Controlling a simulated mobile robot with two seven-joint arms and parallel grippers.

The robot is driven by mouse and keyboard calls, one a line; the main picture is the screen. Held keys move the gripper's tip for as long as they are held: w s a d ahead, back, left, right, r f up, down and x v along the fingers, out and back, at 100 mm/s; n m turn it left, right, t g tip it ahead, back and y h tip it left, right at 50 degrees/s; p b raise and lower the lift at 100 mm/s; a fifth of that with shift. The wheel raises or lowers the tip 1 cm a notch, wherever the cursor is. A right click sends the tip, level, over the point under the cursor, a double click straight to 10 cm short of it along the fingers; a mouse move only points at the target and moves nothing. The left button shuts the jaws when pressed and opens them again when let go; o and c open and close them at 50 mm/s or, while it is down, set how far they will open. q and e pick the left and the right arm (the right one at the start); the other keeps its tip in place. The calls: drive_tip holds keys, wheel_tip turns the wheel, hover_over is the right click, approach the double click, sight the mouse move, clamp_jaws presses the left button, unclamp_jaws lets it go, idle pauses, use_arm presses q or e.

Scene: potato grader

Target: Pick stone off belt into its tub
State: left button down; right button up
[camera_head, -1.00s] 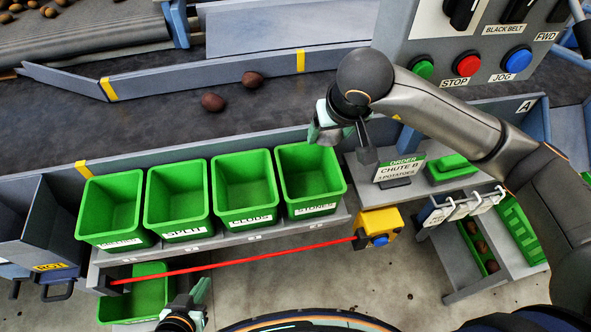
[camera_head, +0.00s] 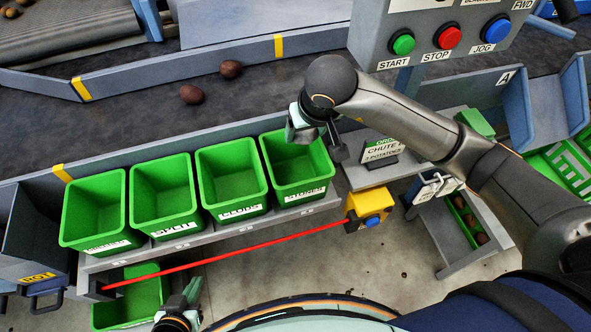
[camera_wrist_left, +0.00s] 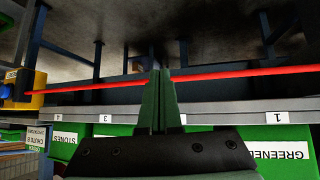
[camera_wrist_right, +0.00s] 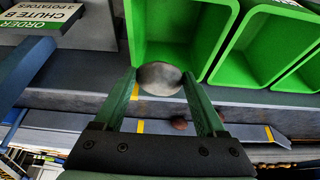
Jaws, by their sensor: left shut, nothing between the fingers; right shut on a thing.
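My right gripper (camera_head: 300,127) is shut on a grey, rounded stone (camera_wrist_right: 160,78), gripped between its fingertips in the right wrist view. In the head view it is at the back edge of the green STONES tub (camera_head: 302,189), the rightmost in the row; the stone is hidden there. The tub's inside (camera_wrist_right: 180,30) shows just beyond the stone in the right wrist view. My left gripper (camera_head: 192,290) is shut and empty, low in front of the tub shelf. Its closed fingers (camera_wrist_left: 160,100) show in the left wrist view.
Green tubs labelled CLODS (camera_head: 240,212), SPLIT (camera_head: 173,232) and GREENED (camera_head: 105,245) stand left of the STONES tub. Two brown potatoes (camera_head: 231,69) lie on the dark belt (camera_head: 130,115). A red cord (camera_head: 230,252) runs along the shelf front to a yellow box (camera_head: 366,205).

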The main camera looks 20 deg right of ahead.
drive_tip(key=o, duration=1.4)
drive_tip(key=shift+o, duration=0.2)
drive_tip(key=v, duration=1.2)
drive_tip(key=shift+r+b, duration=0.3)
drive_tip(key=shift+r, duration=0.05)
drive_tip(key=shift+s+f, duration=0.1)
drive_tip(key=shift+s, duration=0.05)
